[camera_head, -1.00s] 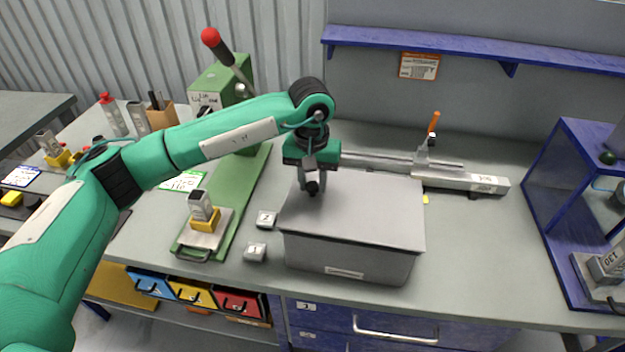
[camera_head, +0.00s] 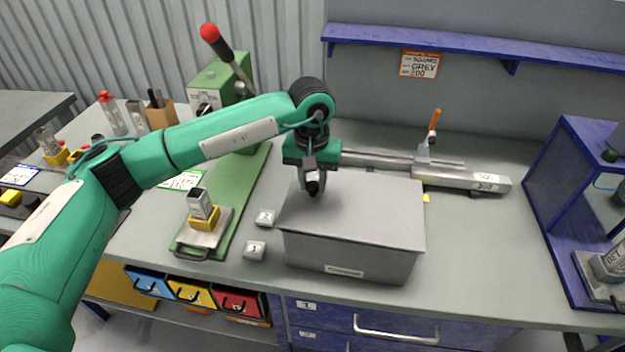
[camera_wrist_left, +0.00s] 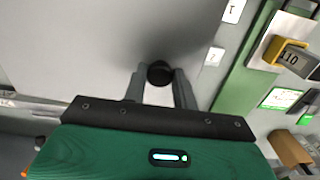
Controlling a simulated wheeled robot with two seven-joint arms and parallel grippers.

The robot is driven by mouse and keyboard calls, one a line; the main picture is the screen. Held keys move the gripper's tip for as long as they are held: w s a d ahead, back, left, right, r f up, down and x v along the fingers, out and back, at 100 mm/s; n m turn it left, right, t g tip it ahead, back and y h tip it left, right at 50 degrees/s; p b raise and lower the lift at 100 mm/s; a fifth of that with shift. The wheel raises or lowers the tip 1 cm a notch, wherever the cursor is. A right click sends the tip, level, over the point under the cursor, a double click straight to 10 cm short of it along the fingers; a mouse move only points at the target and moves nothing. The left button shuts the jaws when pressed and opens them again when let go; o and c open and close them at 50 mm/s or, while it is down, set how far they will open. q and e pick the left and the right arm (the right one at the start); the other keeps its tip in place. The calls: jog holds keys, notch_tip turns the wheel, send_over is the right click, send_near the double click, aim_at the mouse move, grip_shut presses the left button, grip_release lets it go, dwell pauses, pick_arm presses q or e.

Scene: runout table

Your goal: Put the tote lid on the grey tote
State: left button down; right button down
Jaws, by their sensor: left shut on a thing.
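The grey tote (camera_head: 345,262) stands on the bench at the centre of the head view. The flat grey tote lid (camera_head: 365,205) lies over its top and covers the opening; its edges line up closely with the tote's rim. My left gripper (camera_head: 312,188) is above the lid's left part, shut on the lid's dark round knob. In the left wrist view the knob (camera_wrist_left: 160,74) sits between the two fingers, with the lid (camera_wrist_left: 90,45) spread behind it. Whether the lid is fully seated at the back is hidden. My right gripper is not in view.
A green press (camera_head: 225,85) with a red-knobbed lever stands at the left. Small grey blocks (camera_head: 255,250) lie just left of the tote. A rail with an orange handle (camera_head: 433,122) runs behind it. A blue frame (camera_head: 575,210) stands at the right; the bench between is clear.

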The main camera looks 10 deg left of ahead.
pick_arm(q)
jog(key=shift+f, duration=0.1)
jog(key=c, duration=1)
grip_release()
jog(key=shift+c, duration=0.2)
